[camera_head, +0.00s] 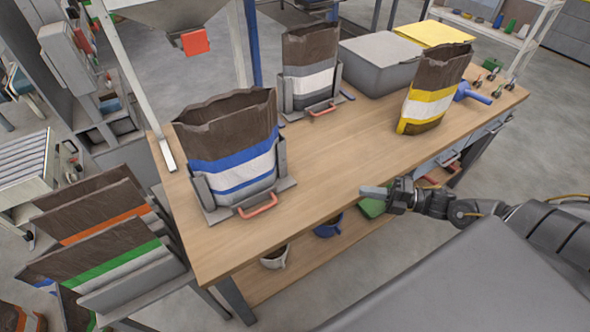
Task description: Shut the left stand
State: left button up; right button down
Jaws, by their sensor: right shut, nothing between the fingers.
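The left stand (283,160) is a grey metal holder with a red handle (257,206) at its front, on the near left of the wooden table. A brown bag (231,172) with blue and white bands stands upright in it, its top open. The stand's side plates stand beside the bag; whether they are latched cannot be told. My right gripper (377,192) is shut and empty by the table's front edge, to the right of the stand and well apart from it. My left gripper is out of view.
A second stand (323,109) holds a white-banded bag (310,65) behind. A yellow-banded bag (430,94), a blue scoop (472,93) and a grey bin (380,63) are on the right. A hopper (170,14) hangs above. The table's middle (345,145) is clear.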

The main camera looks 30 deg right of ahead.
jog(key=p, duration=0.4)
send_near(282, 168)
jog(key=a, duration=0.3)
jog(key=shift+s+a+r, duration=0.15)
jog(key=shift+s+a, duration=0.15)
jog(key=shift+a, duration=0.05)
jog(key=w, duration=0.3)
jog(key=shift+w+a+p, duration=0.15)
jog(key=shift+a+p, duration=0.15)
jog(key=shift+a, duration=0.1)
jog(key=shift+w, duration=0.55)
jog(key=shift+w+f, duration=0.1)
jog(key=shift+f, duration=0.15)
